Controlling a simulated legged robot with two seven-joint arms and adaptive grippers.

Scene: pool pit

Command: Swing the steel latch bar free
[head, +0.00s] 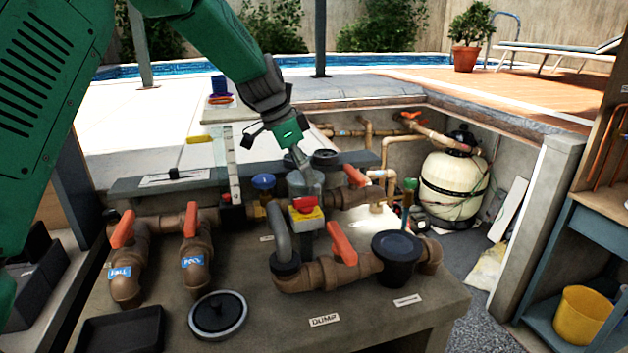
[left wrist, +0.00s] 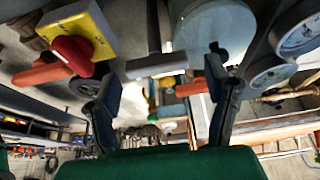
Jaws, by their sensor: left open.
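My left gripper (head: 283,139) is open above the back of the valve bench. In the left wrist view its two dark fingers (left wrist: 155,78) are spread apart. A short grey steel bar (left wrist: 157,65), which looks like the latch bar, lies across the gap just beyond the fingertips, with a darker rod meeting it. I cannot tell whether a finger touches it. In the head view a small light grey piece (head: 301,158), probably the same bar, shows just below the gripper. A yellow box with a red knob (head: 307,206) sits close below; it also shows in the left wrist view (left wrist: 92,35).
Brown pipes with orange handles (head: 343,243) stand around the bench (head: 255,325). A black round lid (head: 218,314) and black tray (head: 122,332) lie at the front. A pale tank (head: 453,187) stands behind right. Round gauges (left wrist: 299,35) are near the right finger in the left wrist view.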

